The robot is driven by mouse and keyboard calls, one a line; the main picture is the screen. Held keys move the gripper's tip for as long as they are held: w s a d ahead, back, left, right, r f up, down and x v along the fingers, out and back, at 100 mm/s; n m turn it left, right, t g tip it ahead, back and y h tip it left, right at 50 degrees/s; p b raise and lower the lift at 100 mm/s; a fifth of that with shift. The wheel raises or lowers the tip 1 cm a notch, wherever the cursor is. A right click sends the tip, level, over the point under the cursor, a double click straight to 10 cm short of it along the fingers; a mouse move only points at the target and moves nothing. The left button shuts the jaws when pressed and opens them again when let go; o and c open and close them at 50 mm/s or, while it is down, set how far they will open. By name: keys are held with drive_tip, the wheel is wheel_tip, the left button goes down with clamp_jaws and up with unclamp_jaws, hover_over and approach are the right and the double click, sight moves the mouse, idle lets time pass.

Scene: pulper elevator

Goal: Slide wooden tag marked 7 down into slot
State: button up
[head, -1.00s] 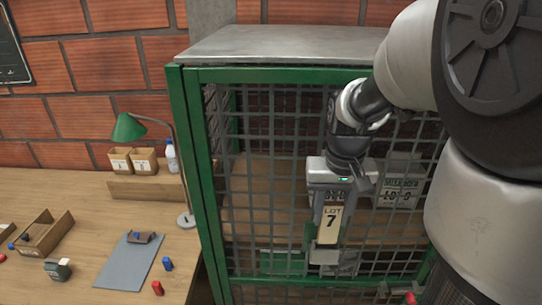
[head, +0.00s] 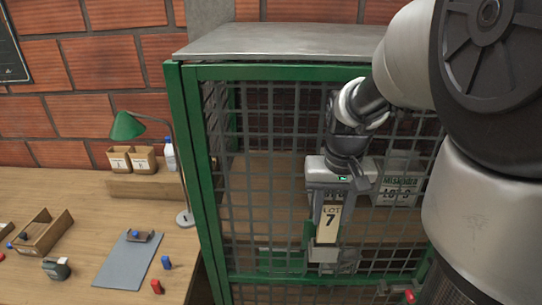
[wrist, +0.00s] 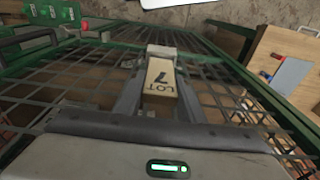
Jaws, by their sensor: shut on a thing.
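The wooden tag (head: 328,221) is pale, upright, and marked "LOT 7". It hangs in front of the green-framed mesh door. My gripper (head: 329,210) points down and is shut on the tag, which also shows between the fingers in the wrist view (wrist: 161,79). A grey metal holder (head: 323,255) is on the mesh just below the tag; it also shows at the tag's far end in the wrist view (wrist: 161,51). The tag's lower end is at or very near the holder's top. I cannot tell whether it is inside the slot.
The mesh cage (head: 262,130) stands close behind my gripper, with a labelled sack or box (head: 399,188) inside. To the left, a workbench (head: 90,225) holds a green lamp (head: 127,126), a wooden tray (head: 45,235), a grey mat (head: 128,262) and small coloured pieces.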

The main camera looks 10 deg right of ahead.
sight(325, 241)
drive_tip(key=shift+f+b, duration=1.9)
drive_tip(key=shift+f, duration=0.7)
idle(0.6)
drive_tip(key=o, duration=1.1)
